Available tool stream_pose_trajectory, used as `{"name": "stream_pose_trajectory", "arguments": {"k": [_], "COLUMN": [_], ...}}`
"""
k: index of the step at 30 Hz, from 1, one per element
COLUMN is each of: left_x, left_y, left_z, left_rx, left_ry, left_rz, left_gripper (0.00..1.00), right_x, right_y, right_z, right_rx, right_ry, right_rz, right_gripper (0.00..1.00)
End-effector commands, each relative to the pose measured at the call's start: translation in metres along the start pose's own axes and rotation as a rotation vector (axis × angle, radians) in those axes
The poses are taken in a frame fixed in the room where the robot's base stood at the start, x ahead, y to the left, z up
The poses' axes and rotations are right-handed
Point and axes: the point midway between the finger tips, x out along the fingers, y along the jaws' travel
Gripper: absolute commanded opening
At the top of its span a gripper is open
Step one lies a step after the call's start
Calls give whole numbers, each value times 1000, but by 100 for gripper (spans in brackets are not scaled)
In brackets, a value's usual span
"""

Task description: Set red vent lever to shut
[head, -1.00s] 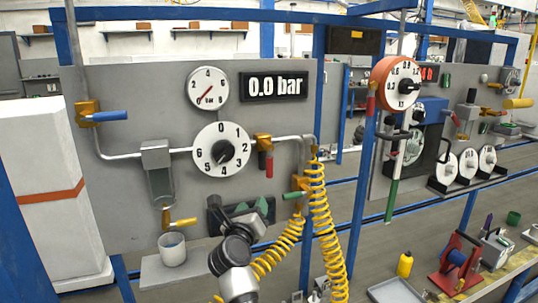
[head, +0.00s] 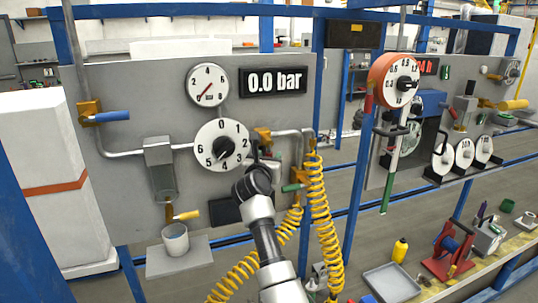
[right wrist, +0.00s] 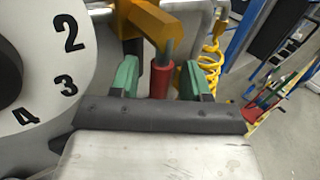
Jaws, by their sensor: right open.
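The red vent lever (right wrist: 160,80) shows in the right wrist view, with its red grip hanging down from the orange valve body (right wrist: 150,22). The same valve body shows in the head view (head: 263,134), where my right arm hides most of the lever. My right gripper (right wrist: 160,74) has two green fingers, one on each side of the lever, with visible gaps on both sides. It is open and holds nothing. In the head view my right gripper (head: 256,155) is up at the panel just below the valve. My left gripper is not in view.
A numbered dial (head: 222,146) is close left of my right gripper. A green-handled lever (head: 292,187) and a yellow coiled hose (head: 318,210) are close right. A display (head: 273,81) reads 0.0 bar. A yellow-handled lever (head: 186,215) is above a cup (head: 175,240).

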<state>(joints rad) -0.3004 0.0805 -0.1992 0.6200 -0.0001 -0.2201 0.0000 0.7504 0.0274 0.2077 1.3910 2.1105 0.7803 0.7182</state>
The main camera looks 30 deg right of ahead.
Motion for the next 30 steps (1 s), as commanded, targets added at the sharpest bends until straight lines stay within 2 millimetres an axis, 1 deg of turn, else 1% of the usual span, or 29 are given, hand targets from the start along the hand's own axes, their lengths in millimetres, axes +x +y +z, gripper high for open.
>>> {"name": "stream_pose_trajectory", "arguments": {"k": [4, 12, 14, 21, 30], "left_x": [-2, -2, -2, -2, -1], "left_y": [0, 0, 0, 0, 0], "left_z": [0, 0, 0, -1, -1], "left_rx": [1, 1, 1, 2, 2], "left_ry": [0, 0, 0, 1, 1], "left_rz": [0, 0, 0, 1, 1], "left_gripper": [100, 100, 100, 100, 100], "right_x": [7, 8, 8, 7, 8], "right_y": [0, 0, 0, 0, 0], "right_z": [0, 0, 0, 0, -1], "right_rx": [0, 0, 0, 0, -5], "right_ry": [0, 0, 0, 0, -3], "right_rz": [-1, 0, 0, 0, 0], "right_gripper": [47, 47, 38, 1, 0]}}
